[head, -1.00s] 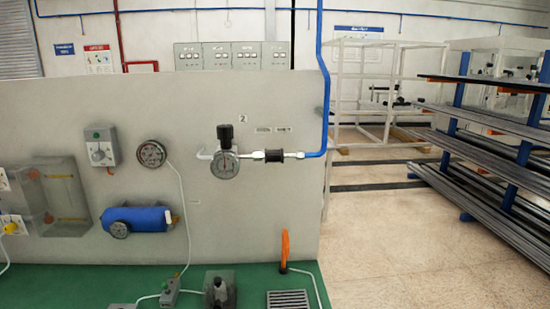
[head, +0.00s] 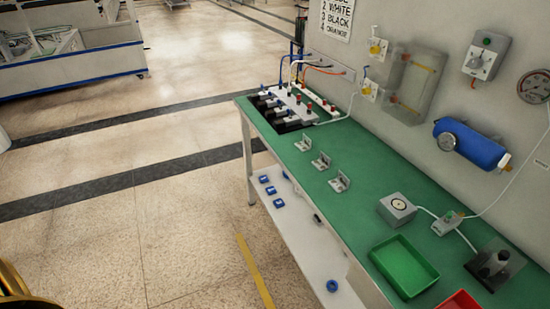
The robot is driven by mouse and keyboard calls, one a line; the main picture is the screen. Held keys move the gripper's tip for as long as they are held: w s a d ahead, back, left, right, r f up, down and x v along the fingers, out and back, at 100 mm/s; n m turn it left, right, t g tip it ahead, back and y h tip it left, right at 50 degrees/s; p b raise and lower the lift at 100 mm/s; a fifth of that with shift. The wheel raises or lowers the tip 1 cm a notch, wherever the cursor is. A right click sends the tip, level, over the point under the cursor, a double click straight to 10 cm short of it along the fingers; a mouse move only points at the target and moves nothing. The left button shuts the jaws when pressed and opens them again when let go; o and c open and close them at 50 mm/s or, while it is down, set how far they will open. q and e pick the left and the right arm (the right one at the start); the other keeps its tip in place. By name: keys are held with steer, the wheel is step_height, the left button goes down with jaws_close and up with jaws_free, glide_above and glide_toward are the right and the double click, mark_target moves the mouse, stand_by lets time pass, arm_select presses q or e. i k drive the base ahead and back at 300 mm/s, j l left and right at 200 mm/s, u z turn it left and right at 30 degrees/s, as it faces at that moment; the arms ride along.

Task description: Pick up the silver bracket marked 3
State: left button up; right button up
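Three small silver brackets stand in a row on the green bench top (head: 360,215) in the head view. One bracket (head: 303,144) is farthest, a middle bracket (head: 321,162) stands nearer, and another bracket (head: 340,182) is nearest. Their markings are too small to read, so I cannot tell which is marked 3. Neither of my grippers is in view.
Valves with coloured lines (head: 290,105) fill the bench's far end. A grey box (head: 397,208), a green tray (head: 404,267) and a red tray (head: 460,303) occupy the near end. Blue parts (head: 271,190) lie on the lower shelf (head: 300,235). Open floor (head: 180,230) lies left.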

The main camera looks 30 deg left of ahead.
mark_target(324, 163)
steer(key=u, duration=0.45)
steer(key=z, duration=0.6)
steer(key=j+z, duration=0.25)
steer(key=z, duration=0.15)
steer(key=i+j+z, duration=0.1)
steer(key=j+z, duration=0.5)
steer(key=z, duration=0.25)
